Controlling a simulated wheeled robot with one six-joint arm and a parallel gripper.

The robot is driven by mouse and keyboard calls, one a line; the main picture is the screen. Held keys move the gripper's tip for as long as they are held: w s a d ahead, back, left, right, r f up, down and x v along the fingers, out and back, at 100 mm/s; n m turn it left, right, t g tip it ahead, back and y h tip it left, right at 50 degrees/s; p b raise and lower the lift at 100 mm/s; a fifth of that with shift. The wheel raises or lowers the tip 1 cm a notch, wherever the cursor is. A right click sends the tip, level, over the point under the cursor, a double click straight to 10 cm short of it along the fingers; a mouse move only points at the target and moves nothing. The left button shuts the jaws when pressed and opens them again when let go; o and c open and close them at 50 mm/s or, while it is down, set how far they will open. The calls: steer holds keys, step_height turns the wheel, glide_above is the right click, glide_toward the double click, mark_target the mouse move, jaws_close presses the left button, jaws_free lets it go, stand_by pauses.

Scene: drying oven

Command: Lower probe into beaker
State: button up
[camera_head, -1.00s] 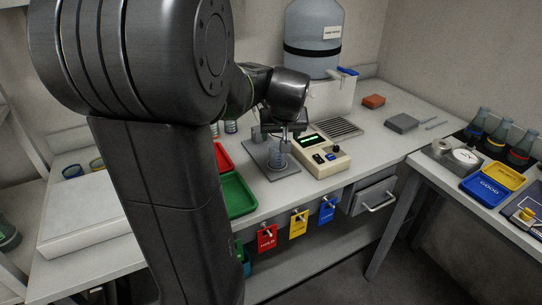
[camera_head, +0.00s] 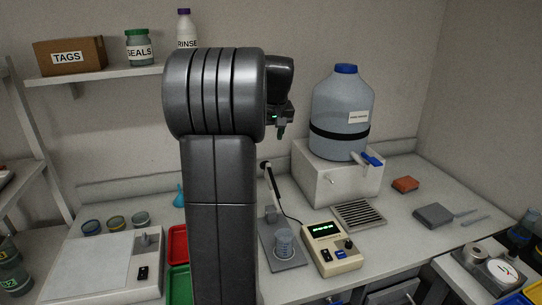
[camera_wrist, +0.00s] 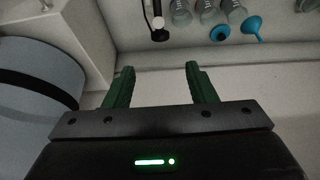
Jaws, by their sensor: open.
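My gripper (camera_head: 281,132) is raised well above the bench in the head view, beside the water jug. Its two green fingers stand apart with nothing between them in the wrist view (camera_wrist: 157,75). The glass beaker (camera_head: 284,241) stands on the grey base of a small stand. The stand's slim upright rises behind the beaker to a dark probe end (camera_head: 265,166), with a black cable running to the meter (camera_head: 332,249). A dark-ended part of this stand (camera_wrist: 158,28) also shows in the wrist view. I cannot tell whether any probe tip is inside the beaker.
The large water jug (camera_head: 341,112) on its white block (camera_head: 335,182) stands right of the gripper. A drain grille (camera_head: 359,214) lies before it. Red (camera_head: 178,244) and green (camera_head: 179,285) trays are left of the stand. A shelf (camera_head: 105,75) holds containers.

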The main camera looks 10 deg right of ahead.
steer(key=p+x, duration=0.1)
steer(key=x, duration=1.2)
steer(key=shift+f, duration=0.1)
jaws_close()
